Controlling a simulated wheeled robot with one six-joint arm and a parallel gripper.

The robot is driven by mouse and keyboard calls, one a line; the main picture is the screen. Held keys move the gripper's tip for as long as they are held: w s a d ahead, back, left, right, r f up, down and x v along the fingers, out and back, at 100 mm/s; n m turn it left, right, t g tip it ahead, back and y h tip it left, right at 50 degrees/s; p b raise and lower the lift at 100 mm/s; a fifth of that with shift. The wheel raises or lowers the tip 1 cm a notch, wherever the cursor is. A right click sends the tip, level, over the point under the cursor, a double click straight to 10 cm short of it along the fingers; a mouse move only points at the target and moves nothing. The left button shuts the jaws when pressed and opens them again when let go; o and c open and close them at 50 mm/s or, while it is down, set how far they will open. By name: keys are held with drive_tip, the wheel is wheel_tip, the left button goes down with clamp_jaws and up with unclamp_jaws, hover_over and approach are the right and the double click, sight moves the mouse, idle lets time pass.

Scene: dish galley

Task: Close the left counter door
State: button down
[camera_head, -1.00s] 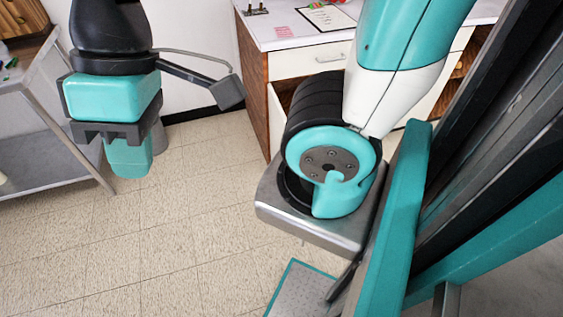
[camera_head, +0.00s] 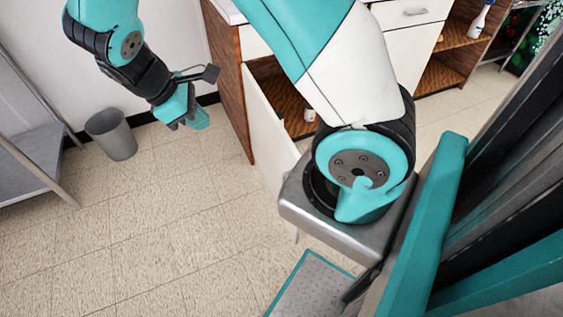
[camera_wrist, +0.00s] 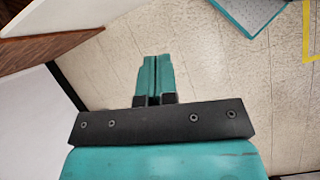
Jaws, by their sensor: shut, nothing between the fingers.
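The left counter door (camera_head: 268,138) is a white panel standing open, swung out from the left end of the wood-sided counter (camera_head: 230,95). Part of it is hidden behind my arm in the head view. The brown cabinet interior shows behind it. My gripper (camera_head: 197,121) is in the air left of the counter's side panel and the door, apart from both. In the wrist view my gripper (camera_wrist: 156,62) has its teal fingers together and empty, over floor. A white panel, seemingly the door (camera_wrist: 75,12), and the wood side (camera_wrist: 50,48) are at upper left there.
A grey bin (camera_head: 111,135) stands by the wall at left, beside a metal table (camera_head: 30,160). A small white item (camera_head: 309,115) is inside the open cabinet. A spray bottle (camera_head: 480,18) is on a shelf at upper right. The tiled floor left of the door is clear.

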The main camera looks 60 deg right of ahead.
drive_tip(key=d+f+n+g+h+b, duration=0.1)
drive_tip(key=d+f+g+h+b, duration=0.2)
drive_tip(key=f, duration=0.5)
drive_tip(key=d+f+n+h+b, duration=0.1)
drive_tip(key=d+f+h+b, duration=0.15)
drive_tip(key=d+f, duration=0.5)
approach(288, 146)
wheel_tip(288, 146, down, 4)
drive_tip(key=d, duration=0.1)
drive_tip(key=shift+g, duration=0.3)
drive_tip(key=s+d, duration=0.2)
drive_tip(key=d, duration=0.1)
drive_tip(key=shift+s+d+r+b, duration=0.1)
drive_tip(key=shift+s+b, duration=0.2)
drive_tip(key=shift+s, duration=0.1)
drive_tip(key=shift+s+d, duration=0.2)
drive_tip(key=shift+d, duration=0.2)
drive_tip(key=shift+n, duration=0.3)
